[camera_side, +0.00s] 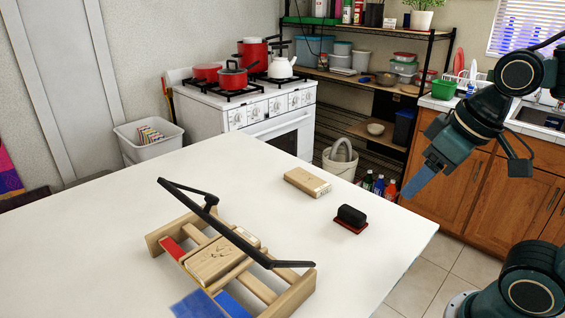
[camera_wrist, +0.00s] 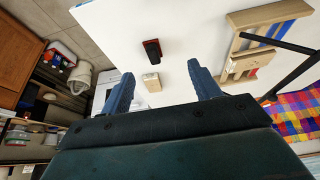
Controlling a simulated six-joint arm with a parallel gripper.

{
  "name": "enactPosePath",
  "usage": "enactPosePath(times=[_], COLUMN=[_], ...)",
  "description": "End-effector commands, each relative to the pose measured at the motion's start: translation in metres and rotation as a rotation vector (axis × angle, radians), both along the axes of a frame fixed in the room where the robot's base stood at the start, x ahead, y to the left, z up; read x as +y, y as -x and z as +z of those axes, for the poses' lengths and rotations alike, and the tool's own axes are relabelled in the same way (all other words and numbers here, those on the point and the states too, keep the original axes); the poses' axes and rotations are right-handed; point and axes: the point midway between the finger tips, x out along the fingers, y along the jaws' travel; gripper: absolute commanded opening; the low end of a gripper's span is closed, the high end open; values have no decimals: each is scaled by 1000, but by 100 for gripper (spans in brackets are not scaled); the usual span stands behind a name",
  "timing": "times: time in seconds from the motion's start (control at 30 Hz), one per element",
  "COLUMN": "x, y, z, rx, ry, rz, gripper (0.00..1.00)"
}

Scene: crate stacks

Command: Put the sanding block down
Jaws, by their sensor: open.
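The sanding block (camera_side: 351,215) looks to be the black block on a dark red base, resting flat on the white table near its right edge. It also shows in the wrist view (camera_wrist: 152,48), beyond my fingertips. My gripper (camera_side: 420,181) is in the air to the right of the table, apart from the block. In the wrist view its two blue fingers (camera_wrist: 160,70) are spread wide with nothing held between them.
A pale wooden block (camera_side: 307,182) lies behind the sanding block. A wooden crate (camera_side: 297,297) with a raised black handle stands at the front left, holding a wood piece and red and blue parts. The table (camera_side: 105,230) is bare around them.

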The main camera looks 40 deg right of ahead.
Motion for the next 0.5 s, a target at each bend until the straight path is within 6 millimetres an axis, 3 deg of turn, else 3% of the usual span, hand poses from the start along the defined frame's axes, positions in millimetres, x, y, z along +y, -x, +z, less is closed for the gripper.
enactPosePath(times=[0.2, 0.5], x=[2, 3], y=[18, 21], z=[-3, -5], rx=[-64, -73], ry=[-4, -4], rz=[0, 0], gripper=[62, 62])
